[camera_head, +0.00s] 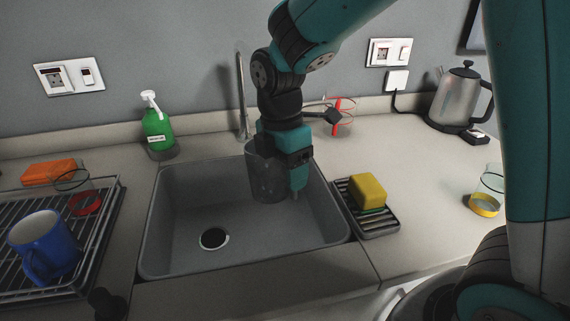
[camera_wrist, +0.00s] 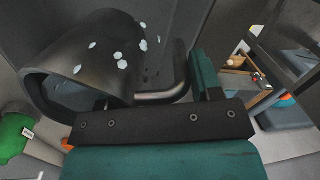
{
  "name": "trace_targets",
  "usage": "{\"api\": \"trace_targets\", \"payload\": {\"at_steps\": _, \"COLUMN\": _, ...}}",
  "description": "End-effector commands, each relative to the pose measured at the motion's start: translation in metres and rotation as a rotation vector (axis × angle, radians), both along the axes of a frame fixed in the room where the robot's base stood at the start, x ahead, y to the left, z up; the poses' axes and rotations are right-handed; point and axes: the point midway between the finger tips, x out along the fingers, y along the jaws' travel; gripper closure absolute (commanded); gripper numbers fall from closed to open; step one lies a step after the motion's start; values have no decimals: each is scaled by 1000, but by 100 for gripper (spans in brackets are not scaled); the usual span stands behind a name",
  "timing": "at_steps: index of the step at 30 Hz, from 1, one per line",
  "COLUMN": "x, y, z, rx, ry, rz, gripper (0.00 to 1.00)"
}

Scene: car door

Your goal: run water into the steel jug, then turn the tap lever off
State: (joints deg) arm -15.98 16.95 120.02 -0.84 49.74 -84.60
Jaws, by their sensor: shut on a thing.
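The dark steel jug (camera_head: 265,172) hangs in the sink's back right, roughly upright, close to the tap's side. My gripper (camera_head: 297,185) is at the jug's right side and is shut on it, seemingly at the handle. In the wrist view the jug (camera_wrist: 75,75) fills the left, with its bent handle (camera_wrist: 163,97) reaching toward my gripper's fingers. The thin steel tap (camera_head: 241,95) rises behind the sink. Its lever cannot be made out, and my arm covers the area to its right.
The grey sink (camera_head: 170,225) has a drain at front left. A green soap bottle (camera_head: 157,130) stands behind it. A rack (camera_head: 105,235) with a blue mug (camera_head: 45,245) is left. A yellow sponge (camera_head: 368,190) lies on a rack right. A kettle (camera_head: 460,97) stands at back right.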

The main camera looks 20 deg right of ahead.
Motion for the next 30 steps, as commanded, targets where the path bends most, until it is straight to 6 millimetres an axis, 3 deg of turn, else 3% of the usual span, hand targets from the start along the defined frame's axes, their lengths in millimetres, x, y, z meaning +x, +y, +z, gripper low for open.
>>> {"api": "trace_targets", "payload": {"at_steps": 30, "x": 0, "y": 0, "z": 3, "rx": -33, "ry": 166, "rz": 0, "gripper": 100}}
